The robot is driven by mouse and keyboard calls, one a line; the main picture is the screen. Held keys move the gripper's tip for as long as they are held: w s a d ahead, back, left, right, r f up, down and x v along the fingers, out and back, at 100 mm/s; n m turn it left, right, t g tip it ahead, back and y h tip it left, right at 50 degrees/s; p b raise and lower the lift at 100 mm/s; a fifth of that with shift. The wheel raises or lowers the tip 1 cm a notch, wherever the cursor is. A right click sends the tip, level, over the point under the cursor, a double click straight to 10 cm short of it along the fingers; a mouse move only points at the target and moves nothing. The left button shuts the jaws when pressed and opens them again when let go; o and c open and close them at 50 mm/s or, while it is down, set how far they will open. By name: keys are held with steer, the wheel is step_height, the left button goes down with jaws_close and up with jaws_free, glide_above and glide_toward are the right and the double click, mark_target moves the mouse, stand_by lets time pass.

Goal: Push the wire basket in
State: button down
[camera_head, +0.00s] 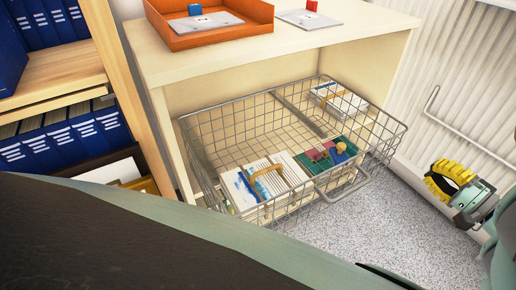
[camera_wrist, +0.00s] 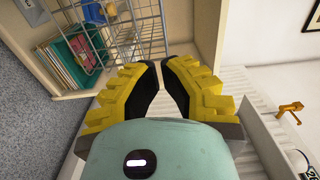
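The wire basket (camera_head: 238,122) is slid partly out of a cream cabinet (camera_head: 160,115), its front jutting over the floor. A wire handle (camera_head: 342,187) is on its front. Inside are booklets (camera_head: 262,183), a green folder (camera_head: 327,155) with small items on it, and a strapped paper stack (camera_head: 338,99). My gripper (camera_head: 430,178) is right of the basket, apart from it, near the ribbed wall. In the wrist view, the yellow fingertips (camera_wrist: 160,66) nearly meet with nothing between them, and part of the basket (camera_wrist: 148,25) shows at upper left.
An orange tray (camera_head: 215,32) and a paper sheet (camera_head: 309,19) lie on the cabinet top. A wooden shelf (camera_head: 62,70) with blue binders (camera_head: 60,140) stands at left. A ribbed radiator (camera_head: 455,75) with a pipe is at right. Speckled floor (camera_head: 385,235) lies before the basket.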

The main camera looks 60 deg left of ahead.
mark_target(393, 141)
steer(key=a, duration=0.7)
steer(key=a+b, duration=0.1)
steer(key=a, duration=0.2)
steer(key=shift+w+a, duration=0.25)
steer(key=shift+w, duration=0.1)
